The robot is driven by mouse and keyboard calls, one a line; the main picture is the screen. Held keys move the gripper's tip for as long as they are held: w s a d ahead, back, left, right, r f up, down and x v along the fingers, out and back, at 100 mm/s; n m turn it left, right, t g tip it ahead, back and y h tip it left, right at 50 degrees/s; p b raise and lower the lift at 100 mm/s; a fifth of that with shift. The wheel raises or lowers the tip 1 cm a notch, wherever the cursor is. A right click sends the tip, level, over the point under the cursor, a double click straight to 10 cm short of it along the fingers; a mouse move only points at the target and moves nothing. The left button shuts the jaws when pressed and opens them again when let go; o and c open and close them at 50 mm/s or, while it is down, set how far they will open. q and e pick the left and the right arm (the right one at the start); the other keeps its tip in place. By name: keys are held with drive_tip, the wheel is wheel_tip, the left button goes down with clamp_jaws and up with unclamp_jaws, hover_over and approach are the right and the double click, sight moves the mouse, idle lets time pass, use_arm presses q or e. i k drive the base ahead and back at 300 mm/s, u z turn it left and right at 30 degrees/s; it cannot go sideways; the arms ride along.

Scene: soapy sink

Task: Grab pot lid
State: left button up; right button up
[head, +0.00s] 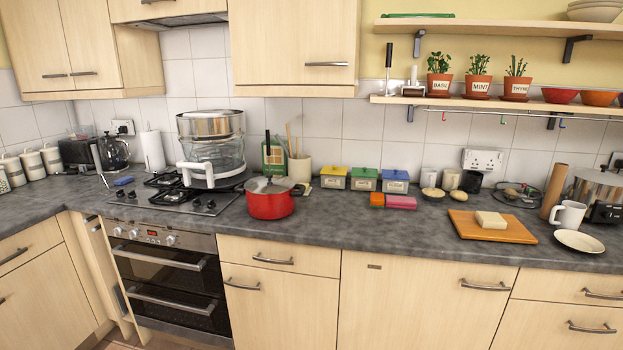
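A red pot (270,205) stands on the grey worktop, just right of the hob. A pale, glassy-looking lid (259,186) appears to sit on top of it; small details such as its knob are hard to make out. The pot's far side is hidden. Neither of my grippers shows in the head view.
A tall steamer (213,150) stands on the hob (170,194), left of the pot. A utensil holder (299,169) and a green box (274,158) are close behind the pot. Coloured sponges (393,201) lie to its right. The worktop front (340,223) is clear.

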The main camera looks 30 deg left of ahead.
sight(267, 184)
drive_tip(key=i, duration=0.6)
drive_tip(key=z, duration=0.45)
drive_tip(key=i, duration=1.8)
drive_tip(key=u, duration=1.75)
